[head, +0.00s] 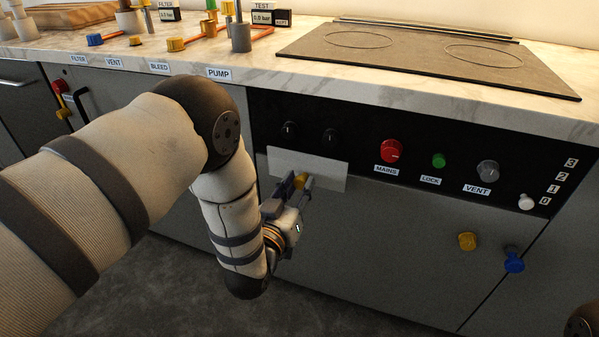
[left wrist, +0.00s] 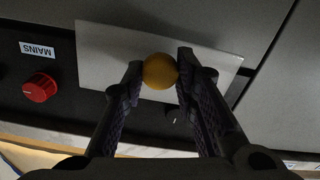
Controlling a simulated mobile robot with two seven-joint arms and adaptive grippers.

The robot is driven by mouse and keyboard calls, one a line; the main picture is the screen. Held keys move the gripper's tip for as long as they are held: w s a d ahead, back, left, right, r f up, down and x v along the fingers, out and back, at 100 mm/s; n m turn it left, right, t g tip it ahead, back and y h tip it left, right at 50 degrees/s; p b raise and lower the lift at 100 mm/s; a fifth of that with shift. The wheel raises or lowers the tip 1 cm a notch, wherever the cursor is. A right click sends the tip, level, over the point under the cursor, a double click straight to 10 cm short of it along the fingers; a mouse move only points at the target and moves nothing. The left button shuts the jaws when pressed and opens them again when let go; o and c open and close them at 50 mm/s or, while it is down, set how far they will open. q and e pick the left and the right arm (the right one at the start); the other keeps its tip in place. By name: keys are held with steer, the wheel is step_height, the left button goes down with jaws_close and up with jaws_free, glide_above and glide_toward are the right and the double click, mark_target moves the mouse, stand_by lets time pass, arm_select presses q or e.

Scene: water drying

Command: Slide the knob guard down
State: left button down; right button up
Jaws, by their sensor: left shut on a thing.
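The knob guard is a pale flat plate (head: 329,172) on the front of the cabinet, just below two dark knobs (head: 290,130) on the black panel. It also shows in the left wrist view (left wrist: 105,55), upside down. A round yellow knob (left wrist: 159,71) sits on the plate. My left gripper (head: 301,181) is shut on this yellow knob, one finger on each side of it. In the left wrist view one dark knob shows partly between the fingers, beside the plate's edge. My right gripper is not in view.
Right of the plate on the panel are a red MAINS knob (head: 391,151), a green LOCK button (head: 438,160), a grey VENT knob (head: 488,171) and a white knob (head: 526,202). A dark cooktop (head: 430,62) lies on the counter above. Yellow and blue knobs are lower right.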

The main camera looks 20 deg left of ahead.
arm_select(q)
steer(key=shift+s+f+b, duration=0.1)
steer(key=shift+f+b, duration=0.25)
steer(key=shift+f, duration=1.05)
steer(key=c, duration=1.2)
jaws_free()
steer(key=shift+c, duration=0.2)
steer(key=s, duration=1.2)
steer(key=shift+a, duration=0.2)
